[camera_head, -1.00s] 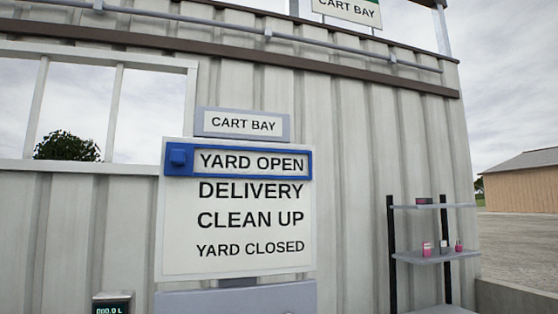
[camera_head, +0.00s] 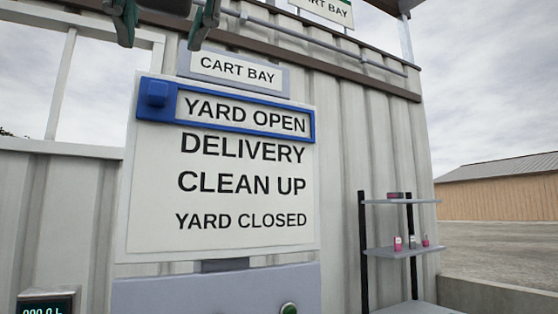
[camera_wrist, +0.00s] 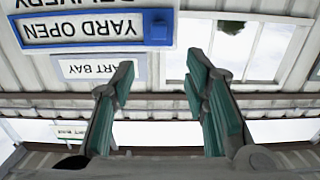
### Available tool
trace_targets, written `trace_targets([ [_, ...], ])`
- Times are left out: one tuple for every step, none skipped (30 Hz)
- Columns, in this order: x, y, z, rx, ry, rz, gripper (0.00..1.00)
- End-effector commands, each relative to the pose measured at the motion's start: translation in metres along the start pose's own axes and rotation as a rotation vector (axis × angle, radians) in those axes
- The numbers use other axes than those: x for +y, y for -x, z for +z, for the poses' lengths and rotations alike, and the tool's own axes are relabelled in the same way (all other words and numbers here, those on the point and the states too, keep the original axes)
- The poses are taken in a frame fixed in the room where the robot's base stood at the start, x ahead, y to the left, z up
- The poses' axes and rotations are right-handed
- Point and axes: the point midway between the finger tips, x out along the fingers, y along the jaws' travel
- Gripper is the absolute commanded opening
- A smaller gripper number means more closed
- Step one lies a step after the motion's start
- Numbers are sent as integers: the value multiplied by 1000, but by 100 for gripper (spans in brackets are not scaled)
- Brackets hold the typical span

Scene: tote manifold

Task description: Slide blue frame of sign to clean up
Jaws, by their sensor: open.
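The white sign board (camera_head: 220,235) lists YARD OPEN, DELIVERY, CLEAN UP and YARD CLOSED from top to bottom. The blue frame (camera_head: 235,122) surrounds YARD OPEN, and its square blue knob (camera_head: 158,93) is at its left end. The CLEAN UP line (camera_head: 241,183) is third down. My gripper (camera_head: 163,20) is open and empty at the top of the head view, above the blue frame and apart from it. In the wrist view, which is upside down, my gripper's green-padded fingers (camera_wrist: 160,80) are spread, and the blue knob (camera_wrist: 158,30) shows beyond them.
A CART BAY plate (camera_head: 238,70) sits just above the board. A grey box with a green button (camera_head: 289,309) is below it, and a digital display (camera_head: 48,303) is at lower left. Shelves (camera_head: 400,250) stand at right. The space before the board is clear.

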Motion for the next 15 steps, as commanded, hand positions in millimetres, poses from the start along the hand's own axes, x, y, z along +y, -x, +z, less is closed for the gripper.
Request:
trace_targets([
  [1,-8,0,-4,-1,2,42],
  [1,-13,1,-4,-1,3,42],
  [2,-20,1,-5,-1,3,42],
  [2,-25,0,-4,0,4,42],
  [2,-32,1,-5,0,4,42],
  [2,-40,1,-6,0,4,42],
  [2,-46,1,-6,-1,4,42],
  [3,-52,1,-6,-1,5,42],
  [2,-60,1,-5,0,5,42],
  [2,-66,1,-6,0,5,42],
  [3,-71,1,-5,0,6,42],
  [3,-79,1,-5,-2,5,42],
  [2,-85,1,-5,-1,4,42],
  [3,-90,1,-5,0,6,42],
  [3,-97,1,-5,-1,5,42],
])
